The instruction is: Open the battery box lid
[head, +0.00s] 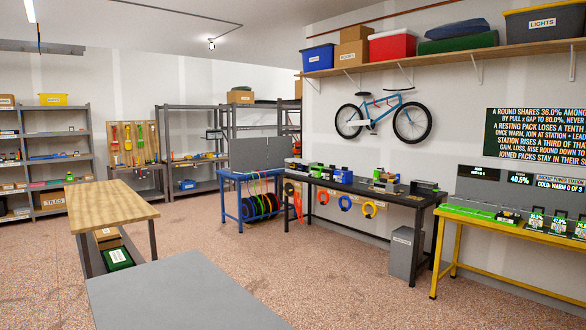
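My gripper is not in view. I cannot tell for certain which thing is the battery box. A green box with a pale label (117,257) sits low under the wood-topped table, but its label is too small to read. Small boxes and devices stand on the black workbench (375,193), among them a dark box-like item (424,187) at its right end. No lid can be made out clearly.
The wood-topped table (110,198) stands at left, and a flat grey top (185,292) fills the bottom centre. A blue bench (240,176) and grey shelves (60,134) stand behind. A grey bin (404,252) is by the wall. The speckled floor (330,270) between is clear.

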